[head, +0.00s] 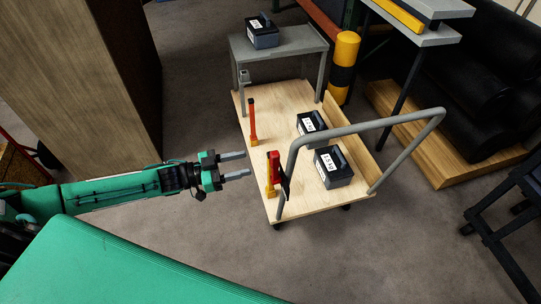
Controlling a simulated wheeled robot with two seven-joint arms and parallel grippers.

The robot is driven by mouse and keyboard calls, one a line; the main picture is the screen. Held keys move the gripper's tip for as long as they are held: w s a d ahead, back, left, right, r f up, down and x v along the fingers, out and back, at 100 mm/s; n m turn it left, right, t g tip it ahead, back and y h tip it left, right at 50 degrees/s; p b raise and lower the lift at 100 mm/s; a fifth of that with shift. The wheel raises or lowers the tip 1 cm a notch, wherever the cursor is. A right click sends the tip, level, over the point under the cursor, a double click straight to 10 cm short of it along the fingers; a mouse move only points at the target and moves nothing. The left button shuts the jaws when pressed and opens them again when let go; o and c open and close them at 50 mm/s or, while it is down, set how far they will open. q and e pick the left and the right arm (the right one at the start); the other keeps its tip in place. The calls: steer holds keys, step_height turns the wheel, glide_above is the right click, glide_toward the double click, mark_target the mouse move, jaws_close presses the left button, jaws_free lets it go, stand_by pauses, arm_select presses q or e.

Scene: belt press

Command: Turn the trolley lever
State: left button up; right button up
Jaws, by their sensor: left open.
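The trolley (315,197) has a pale wooden deck and a grey tube handle (375,124) on its right side. A red lever (274,167) on a yellow base stands upright at the deck's left front edge, beside the handle's post. An orange-red lever (252,118) on a yellow base stands upright farther back on the left edge. I cannot tell which is the trolley lever. My left gripper (240,166) is open and empty, left of the red lever and apart from it. My right gripper is not in view.
A grey table (285,42) with another weight (262,33) stands behind. A yellow-black post (344,65) is behind the trolley. A wooden cabinet (80,70) is at left. Floor between my gripper and the cabinet is clear.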

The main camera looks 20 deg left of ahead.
mark_target(270, 158)
arm_select(q)
steer(key=p+x, duration=0.1)
steer(key=x, duration=0.8)
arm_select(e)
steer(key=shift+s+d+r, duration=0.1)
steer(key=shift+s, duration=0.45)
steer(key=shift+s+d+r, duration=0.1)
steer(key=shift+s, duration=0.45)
arm_select(q)
jaws_close()
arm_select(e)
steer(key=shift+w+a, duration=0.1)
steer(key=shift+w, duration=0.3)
